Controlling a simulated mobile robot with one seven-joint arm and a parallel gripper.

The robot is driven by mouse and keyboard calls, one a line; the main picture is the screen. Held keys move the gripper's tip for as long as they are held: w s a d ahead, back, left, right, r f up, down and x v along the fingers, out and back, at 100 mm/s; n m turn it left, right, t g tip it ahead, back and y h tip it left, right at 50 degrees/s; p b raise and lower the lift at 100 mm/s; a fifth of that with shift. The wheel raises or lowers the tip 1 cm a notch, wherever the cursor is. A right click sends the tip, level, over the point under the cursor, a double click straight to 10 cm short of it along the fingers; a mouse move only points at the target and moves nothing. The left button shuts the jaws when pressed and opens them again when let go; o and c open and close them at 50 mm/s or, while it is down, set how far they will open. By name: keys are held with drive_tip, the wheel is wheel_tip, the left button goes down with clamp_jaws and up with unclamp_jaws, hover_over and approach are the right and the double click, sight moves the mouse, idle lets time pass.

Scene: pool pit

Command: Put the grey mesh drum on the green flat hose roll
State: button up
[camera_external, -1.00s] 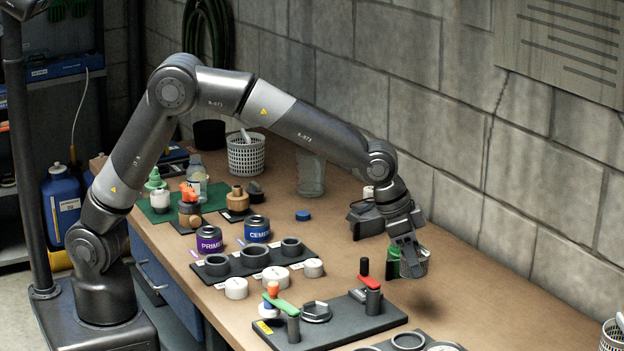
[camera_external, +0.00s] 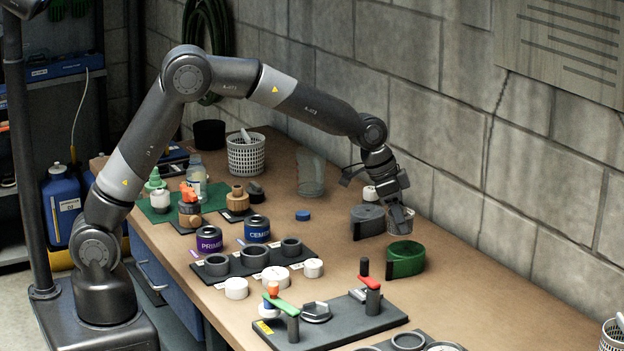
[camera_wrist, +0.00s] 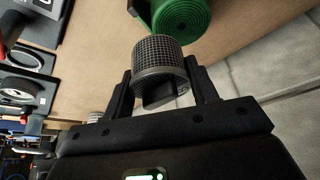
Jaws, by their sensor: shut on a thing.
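My gripper (camera_external: 392,196) is shut on the grey mesh drum (camera_external: 402,222), whose lower part shows below the fingers. In the wrist view the drum (camera_wrist: 158,58) sits between both fingers (camera_wrist: 160,90), its mesh side facing out. The green flat hose roll (camera_external: 405,258) lies on the bench, in front of the drum in the external view. Its spiral end shows at the top of the wrist view (camera_wrist: 183,14), beyond the drum. The drum is off the roll; its exact height above the bench is hard to tell.
A grey hose roll (camera_external: 368,220) stands close left of the drum. A dark board with red and green handled valves (camera_external: 335,318) lies nearer the camera. The block wall (camera_external: 470,160) is close behind. Bare bench (camera_external: 480,290) lies right of the green roll.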

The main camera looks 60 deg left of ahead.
drive_tip(key=shift+w+a+f, duration=0.9)
drive_tip(key=shift+w+a, duration=0.15)
drive_tip(key=shift+w, duration=0.1)
drive_tip(key=shift+f, duration=2)
drive_tip(key=shift+f, duration=0.1)
drive_tip(key=o, duration=1)
